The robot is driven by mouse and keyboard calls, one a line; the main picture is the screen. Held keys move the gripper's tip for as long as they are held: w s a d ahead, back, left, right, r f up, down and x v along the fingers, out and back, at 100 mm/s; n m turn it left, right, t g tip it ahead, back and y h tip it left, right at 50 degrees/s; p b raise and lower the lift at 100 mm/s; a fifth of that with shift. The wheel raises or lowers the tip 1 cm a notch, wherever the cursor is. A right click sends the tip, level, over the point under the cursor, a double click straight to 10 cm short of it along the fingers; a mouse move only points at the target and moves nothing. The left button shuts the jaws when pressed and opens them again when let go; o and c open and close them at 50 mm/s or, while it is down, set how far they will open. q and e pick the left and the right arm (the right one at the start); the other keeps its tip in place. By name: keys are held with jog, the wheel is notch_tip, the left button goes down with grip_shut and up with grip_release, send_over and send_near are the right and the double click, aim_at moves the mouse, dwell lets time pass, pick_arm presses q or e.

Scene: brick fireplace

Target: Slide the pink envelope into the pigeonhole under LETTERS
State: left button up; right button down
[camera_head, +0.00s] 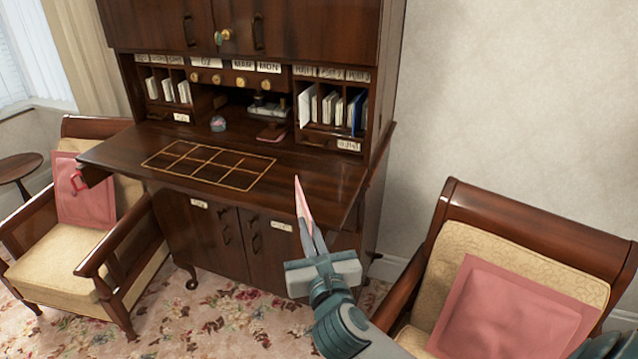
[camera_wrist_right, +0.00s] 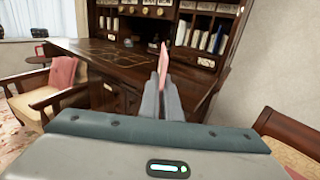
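The pink envelope (camera_head: 302,203) stands edge-on in my right gripper (camera_head: 315,240), pointing up and away; it also shows in the right wrist view (camera_wrist_right: 163,57). The fingers are shut on its lower end. The gripper is in front of the desk flap's front right edge, apart from the pigeonholes. The desk (camera_head: 310,178) has left pigeonholes (camera_head: 166,85), right pigeonholes (camera_head: 335,105) and a middle part, with white labels above. I cannot make out which label reads LETTERS. My left gripper is not in view.
White envelopes and books fill parts of the side pigeonholes. A round paperweight (camera_head: 218,124) and a dark red pad (camera_head: 271,134) lie on the flap's back. A small red object (camera_head: 77,180) is at the flap's left end. Armchairs flank the desk; the right one (camera_head: 530,225) is near my arm.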

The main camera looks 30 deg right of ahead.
jog(key=s+a+f+n+y, duration=0.1)
jog(key=s+a+f+y, duration=0.1)
jog(key=s, duration=0.3)
jog(key=s+a+f+n+y, duration=0.2)
jog(key=s+a+f+y, duration=0.1)
jog(key=s, duration=0.3)
jog(key=shift+s+a+f+t+b, duration=0.15)
jog(key=shift+a+f+t+b, duration=0.15)
jog(key=shift+a+f, duration=0.35)
jog(key=shift+a+r, duration=0.1)
